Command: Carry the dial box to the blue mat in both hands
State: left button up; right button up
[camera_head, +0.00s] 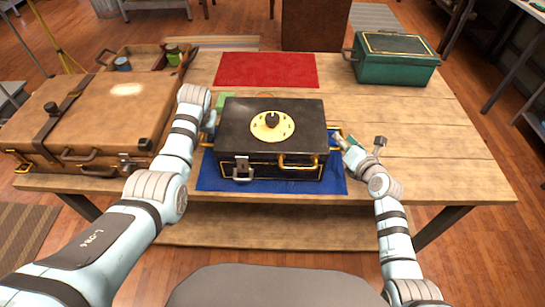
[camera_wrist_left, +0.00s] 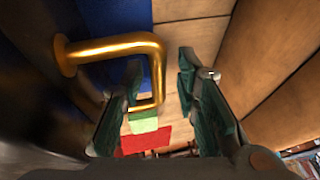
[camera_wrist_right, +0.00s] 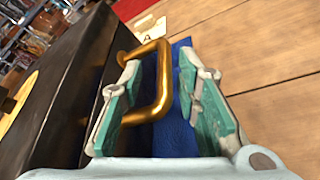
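The dial box (camera_head: 300,113) is black with gold trim, a round cream dial on its lid and a latch in front. It appears to rest level on the blue mat (camera_head: 212,180), whose edges show around it. My left gripper (camera_wrist_left: 160,62) is at the box's left brass handle (camera_wrist_left: 115,46), fingers apart, one on each side of the bar; the arm mostly hides it in the head view. My right gripper (camera_head: 346,140) is at the right handle. In the right wrist view its fingers (camera_wrist_right: 160,60) stand apart around the brass bar (camera_wrist_right: 163,80), with gaps visible.
A brown suitcase (camera_head: 110,105) lies left of the box, close to my left arm. A red mat (camera_head: 266,70) lies behind, and a green metal box (camera_head: 395,72) stands at the back right. The wooden table (camera_head: 440,145) is clear at the right.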

pick_arm(q)
jog(key=shift+s+r, duration=0.25)
jog(key=shift+s, duration=0.1)
pick_arm(e)
jog(key=shift+s+r, duration=0.3)
jog(key=shift+s, duration=0.05)
pick_arm(q)
jog(key=shift+w+d+r, duration=0.1)
pick_arm(e)
jog(key=shift+w+f, duration=0.2)
jog(key=shift+s+r, duration=0.1)
jog(key=shift+s, duration=0.1)
pick_arm(q)
jog(key=v, duration=1.2)
pick_arm(e)
jog(key=v, duration=1.1)
jog(key=shift+s, duration=0.35)
jog(key=shift+r, duration=0.1)
pick_arm(q)
jog(key=shift+s+f, duration=0.25)
